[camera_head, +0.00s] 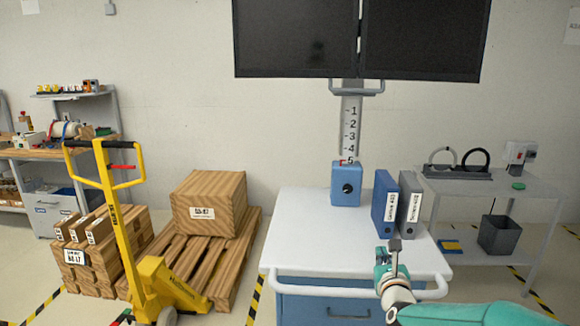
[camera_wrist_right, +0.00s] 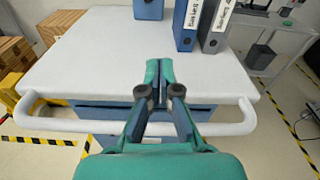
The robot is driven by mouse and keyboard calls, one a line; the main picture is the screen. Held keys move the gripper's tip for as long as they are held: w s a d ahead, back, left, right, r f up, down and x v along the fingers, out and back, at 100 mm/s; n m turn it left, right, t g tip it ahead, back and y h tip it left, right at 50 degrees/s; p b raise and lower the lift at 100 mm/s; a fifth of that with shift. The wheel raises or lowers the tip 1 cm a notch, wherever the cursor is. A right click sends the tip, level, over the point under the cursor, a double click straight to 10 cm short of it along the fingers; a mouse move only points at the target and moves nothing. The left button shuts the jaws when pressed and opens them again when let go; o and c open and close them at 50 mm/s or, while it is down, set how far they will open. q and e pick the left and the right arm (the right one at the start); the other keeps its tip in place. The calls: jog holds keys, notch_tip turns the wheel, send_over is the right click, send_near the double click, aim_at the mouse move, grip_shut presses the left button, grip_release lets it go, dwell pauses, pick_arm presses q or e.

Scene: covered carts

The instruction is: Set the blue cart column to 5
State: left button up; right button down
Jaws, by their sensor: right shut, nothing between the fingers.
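The blue cart (camera_head: 322,300) stands in front of me with a white top (camera_head: 310,235) and a white push handle (camera_head: 300,283). Its grey column (camera_head: 351,130) rises at the back with a scale numbered 1 to 5 from the top. A blue block with a black knob (camera_head: 346,186) sits at the column's foot, with a small red marker (camera_head: 346,161) by the 5. My right gripper (camera_head: 395,246) is shut and empty over the cart's front edge; the right wrist view also shows its fingers (camera_wrist_right: 158,72) together. My left gripper is not in view.
Two dark screens (camera_head: 358,38) top the column. A blue binder (camera_head: 384,205) and a grey binder (camera_head: 410,207) stand on the cart's right side. A yellow pallet jack (camera_head: 125,230) and pallet (camera_head: 200,260) are left; a grey side table (camera_head: 490,185) is right.

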jog(key=s+a+f+n+g+y, duration=0.1)
jog(key=s+f+n+g, duration=0.25)
jog(key=s+f, duration=0.45)
jog(key=s+a+f+n+g+y, duration=0.15)
jog(key=s+f+n, duration=0.25)
jog(key=f, duration=0.8)
jog(key=s+a+f+n+g+y, duration=0.15)
jog(key=s+f+n+g, duration=0.3)
jog(key=f, duration=0.65)
jog(key=s+a+f+n+g, duration=0.2)
jog(key=s+n, duration=0.5)
jog(key=s, duration=0.1)
jog(key=s+a+f+n+g+y, duration=0.1)
jog(key=s+a+f+n+g, duration=0.1)
jog(key=s+n, duration=0.5)
jog(key=s+a+f+n+g, duration=0.2)
jog(key=s+n, duration=0.6)
jog(key=s, duration=0.2)
jog(key=shift+a+f+g+y, duration=0.25)
jog(key=shift+f+g+y, duration=0.1)
jog(key=shift+y, duration=0.05)
